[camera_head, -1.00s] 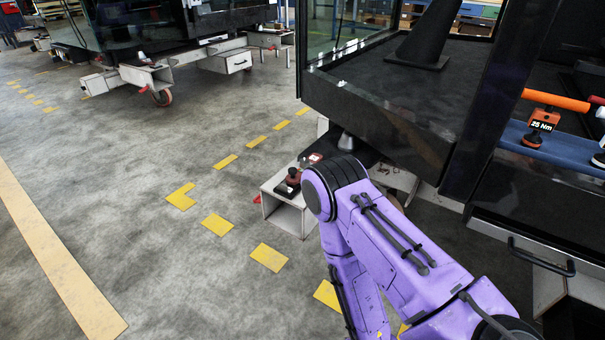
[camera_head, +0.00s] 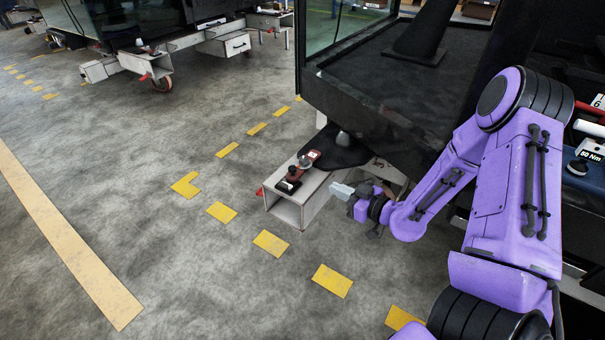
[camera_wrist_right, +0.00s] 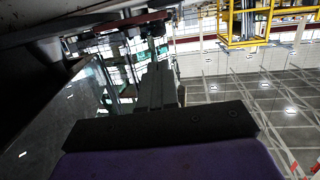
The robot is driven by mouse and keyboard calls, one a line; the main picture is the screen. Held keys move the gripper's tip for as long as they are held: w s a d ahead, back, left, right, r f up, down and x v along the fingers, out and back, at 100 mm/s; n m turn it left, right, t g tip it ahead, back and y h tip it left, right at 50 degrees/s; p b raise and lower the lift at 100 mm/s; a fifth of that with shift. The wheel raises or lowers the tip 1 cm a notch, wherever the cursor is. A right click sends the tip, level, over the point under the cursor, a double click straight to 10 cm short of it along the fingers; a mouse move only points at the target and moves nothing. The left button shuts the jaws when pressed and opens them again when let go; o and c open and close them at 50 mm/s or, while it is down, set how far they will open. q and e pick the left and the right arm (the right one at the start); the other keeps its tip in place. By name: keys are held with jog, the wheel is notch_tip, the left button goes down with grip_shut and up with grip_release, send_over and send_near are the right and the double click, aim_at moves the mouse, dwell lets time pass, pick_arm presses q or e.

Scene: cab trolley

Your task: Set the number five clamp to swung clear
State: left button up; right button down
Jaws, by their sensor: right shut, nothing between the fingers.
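A clamp (camera_head: 294,174) with a dark red arm and a dark knob sits on top of a pale, open-ended box beam at the cab's near lower corner. A small red and white tag (camera_head: 314,155) shows just behind it. I cannot read a number on either. My right gripper (camera_head: 341,190) is shut and empty, to the right of the clamp and apart from it, beside the beam's right side. In the right wrist view, the shut fingers (camera_wrist_right: 157,85) point up the picture, below a dark red strip (camera_wrist_right: 120,25) near the top. My left gripper is not in view.
The pale beam (camera_head: 288,212) sticks out from under the black cab (camera_head: 385,110). A black plate (camera_head: 338,152) joins them. A second trolley (camera_head: 150,62) stands at back left. Floor left of the beam is clear.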

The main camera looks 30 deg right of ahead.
aim_at(295, 171)
jog(key=b+x, duration=0.4)
jog(key=x, duration=0.8)
jog(key=shift+w+a+f, duration=0.1)
jog(key=shift+w+f, duration=0.15)
jog(key=shift+w, duration=0.05)
jog(key=shift+w+a, duration=0.1)
jog(key=shift+w, duration=0.3)
jog(key=shift+r, duration=0.1)
jog(key=shift+w+a, duration=0.1)
jog(key=shift+a, duration=0.05)
